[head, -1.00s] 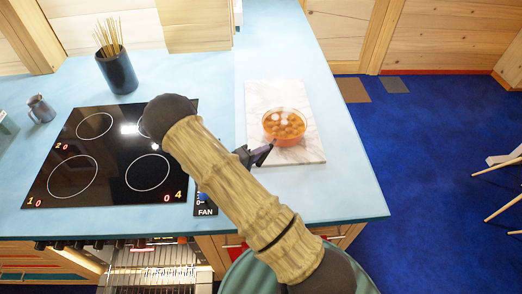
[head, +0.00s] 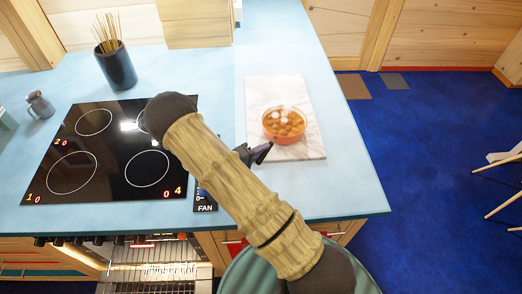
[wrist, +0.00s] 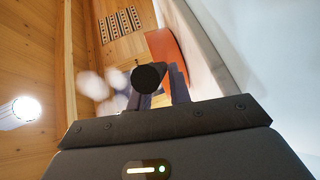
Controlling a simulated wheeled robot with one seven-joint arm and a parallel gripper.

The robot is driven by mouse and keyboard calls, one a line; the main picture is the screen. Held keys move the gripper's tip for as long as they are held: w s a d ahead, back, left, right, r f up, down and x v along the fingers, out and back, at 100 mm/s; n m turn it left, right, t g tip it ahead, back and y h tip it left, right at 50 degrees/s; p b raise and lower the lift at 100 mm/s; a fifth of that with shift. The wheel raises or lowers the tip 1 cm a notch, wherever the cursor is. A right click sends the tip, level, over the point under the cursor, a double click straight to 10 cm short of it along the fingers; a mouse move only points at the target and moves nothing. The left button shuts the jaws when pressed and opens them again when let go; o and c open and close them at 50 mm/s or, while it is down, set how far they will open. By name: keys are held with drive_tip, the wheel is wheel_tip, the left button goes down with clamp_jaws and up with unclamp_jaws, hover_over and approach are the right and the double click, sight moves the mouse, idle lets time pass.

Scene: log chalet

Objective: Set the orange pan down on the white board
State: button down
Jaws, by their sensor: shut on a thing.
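The orange pan (head: 284,132) is a small round pan with brown and white round pieces in it. In the head view it is over the right-middle part of the white marbled board (head: 270,92). I cannot tell whether its base touches the board. My gripper (head: 262,152) is at the pan's near left side, shut on it, partly hidden by my arm. In the wrist view an orange surface (wrist: 168,55), seemingly the pan's side, shows beyond the fingers. A dark round end in front hides the grip itself.
The board lies on a pale blue counter (head: 345,190), right of a black hob (head: 110,150). A dark holder with sticks (head: 117,70) and a grey jug (head: 40,105) stand left. The counter's right edge drops to a blue floor (head: 430,150).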

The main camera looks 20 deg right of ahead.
drive_tip(key=c, duration=1.2)
unclamp_jaws()
drive_tip(key=shift+f, duration=0.15)
drive_tip(key=b+v, duration=0.2)
drive_tip(key=v, duration=0.5)
drive_tip(key=shift+s+a+r, duration=0.1)
drive_tip(key=shift+a+r, duration=0.1)
drive_tip(key=shift+a, duration=0.05)
